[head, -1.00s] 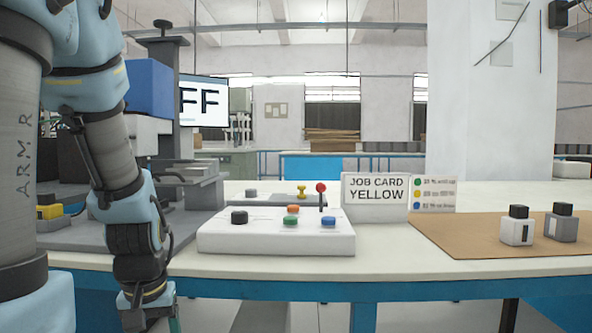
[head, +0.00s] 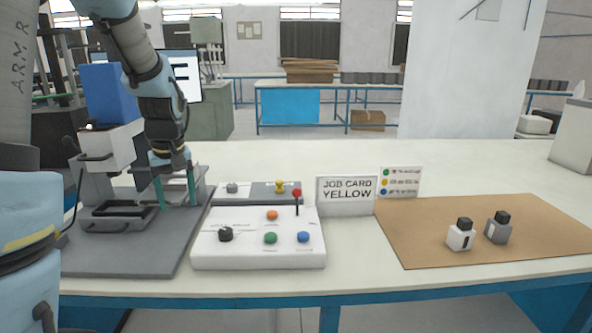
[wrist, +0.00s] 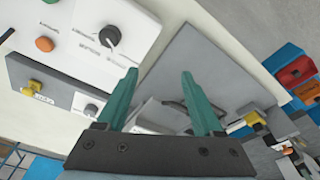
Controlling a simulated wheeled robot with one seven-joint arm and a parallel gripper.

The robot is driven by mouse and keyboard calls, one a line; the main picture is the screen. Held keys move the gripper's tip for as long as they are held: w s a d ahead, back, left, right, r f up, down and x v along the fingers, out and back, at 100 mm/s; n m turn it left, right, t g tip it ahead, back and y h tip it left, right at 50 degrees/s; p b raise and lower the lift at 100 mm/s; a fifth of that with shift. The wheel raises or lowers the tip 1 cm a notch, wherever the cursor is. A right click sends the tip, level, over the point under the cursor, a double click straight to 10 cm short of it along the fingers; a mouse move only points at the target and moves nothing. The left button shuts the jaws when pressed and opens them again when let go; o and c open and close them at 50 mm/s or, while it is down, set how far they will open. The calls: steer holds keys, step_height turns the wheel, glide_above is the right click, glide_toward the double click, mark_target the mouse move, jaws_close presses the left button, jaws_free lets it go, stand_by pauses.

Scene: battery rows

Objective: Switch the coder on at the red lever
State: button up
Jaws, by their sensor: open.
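The red lever (head: 297,194) stands upright with a red ball on a dark stem, at the back right corner of the white control box (head: 210,250). The box also carries a black knob (head: 225,234) and orange, green and blue buttons. My gripper (head: 176,198) is open and empty, pointing down over the grey machine at the left, well left of the lever. Its teal fingers (wrist: 160,100) show apart in the wrist view. The wrist view shows the black knob (wrist: 110,36) and orange button (wrist: 45,44), but I cannot make out the lever there.
A grey panel with a yellow knob (head: 280,186) lies behind the box. A job card reading YELLOW (head: 346,196) and a colour legend (head: 400,182) stand right of the lever. Two small bottles (head: 460,235) stand on a brown mat (head: 425,250). The bench front is clear between box and mat.

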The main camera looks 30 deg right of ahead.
steer(key=w+d+r+n+y, duration=0.1)
steer(key=w+d, duration=0.2)
steer(key=d, duration=0.5)
steer(key=w+d, duration=0.2)
steer(key=d, duration=0.7)
steer(key=n+t+y, duration=0.1)
steer(key=n+t, duration=0.1)
glide_toward(298, 190)
steer(key=p+x, duration=0.3)
steer(key=x, duration=0.8)
steer(key=shift+w+d+f+p, duration=0.1)
steer(key=shift+w+f+p, duration=0.1)
steer(key=shift+p, duration=0.1)
jaws_close()
